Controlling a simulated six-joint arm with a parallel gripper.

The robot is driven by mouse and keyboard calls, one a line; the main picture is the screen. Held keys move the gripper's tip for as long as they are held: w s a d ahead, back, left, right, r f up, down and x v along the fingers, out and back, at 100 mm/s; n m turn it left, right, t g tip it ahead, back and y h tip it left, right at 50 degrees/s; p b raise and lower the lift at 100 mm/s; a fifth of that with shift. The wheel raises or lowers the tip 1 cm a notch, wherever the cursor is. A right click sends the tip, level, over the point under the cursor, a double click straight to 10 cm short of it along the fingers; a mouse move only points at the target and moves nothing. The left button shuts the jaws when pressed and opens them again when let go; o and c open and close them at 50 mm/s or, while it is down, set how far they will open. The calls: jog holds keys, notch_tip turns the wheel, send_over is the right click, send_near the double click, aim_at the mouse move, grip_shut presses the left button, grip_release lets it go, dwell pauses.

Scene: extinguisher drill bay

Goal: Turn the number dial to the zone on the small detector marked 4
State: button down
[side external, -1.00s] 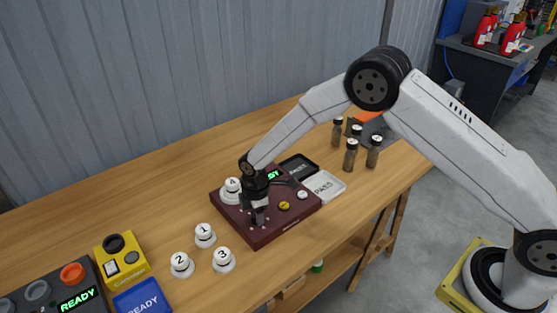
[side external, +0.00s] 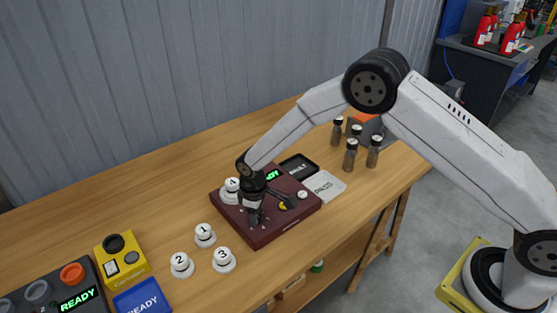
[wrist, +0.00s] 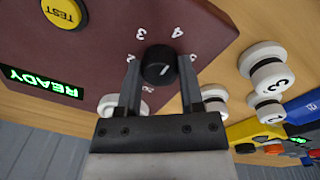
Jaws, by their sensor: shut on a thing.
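The number dial (wrist: 158,66) is a black knob with a white pointer line, set in a maroon panel (side external: 285,232) with white numerals around it. My gripper (wrist: 159,72) is shut on the dial, one finger on each side. In the side view my gripper (side external: 254,218) reaches down to the panel and hides the dial. The small white detector marked 4 (side external: 230,187) stands at the panel's left back corner, just left of my gripper. In the wrist view the pointer slants, and fingers hide some numerals.
The panel's green display (wrist: 42,84) reads READY, near a yellow TEST button (wrist: 62,12). Detectors 1 (side external: 204,236), 2 (side external: 181,265) and 3 (side external: 223,260) stand left of the panel. A black tray (side external: 299,167) and a white PASS tray (side external: 325,185) lie right.

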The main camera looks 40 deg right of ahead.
aim_at(259, 215)
dwell(0.4)
jog(key=shift+c, duration=1.2)
grip_release()
jog(key=shift+r, duration=0.1)
jog(key=shift+s+a+r, duration=0.1)
jog(key=shift+a+r, duration=0.05)
jog(key=shift+r, duration=3.7)
jog(key=shift+s+d+r, duration=0.2)
jog(key=shift+d+r, duration=0.05)
jog(key=shift+d, duration=0.05)
jog(key=s+d+r+m+t, duration=0.1)
jog(key=s+d+r+m, duration=0.2)
jog(key=s+d, duration=0.4)
jog(key=s+d+r+m+t, duration=0.1)
jog(key=s+d+r+m, duration=0.2)
jog(key=s, duration=1.2)
jog(key=d+r, duration=0.1)
jog(key=d, duration=0.2)
jog(key=shift+d+r+m+y, duration=0.3)
jog(key=shift+d+r+m, duration=0.05)
jog(key=shift+m, duration=0.05)
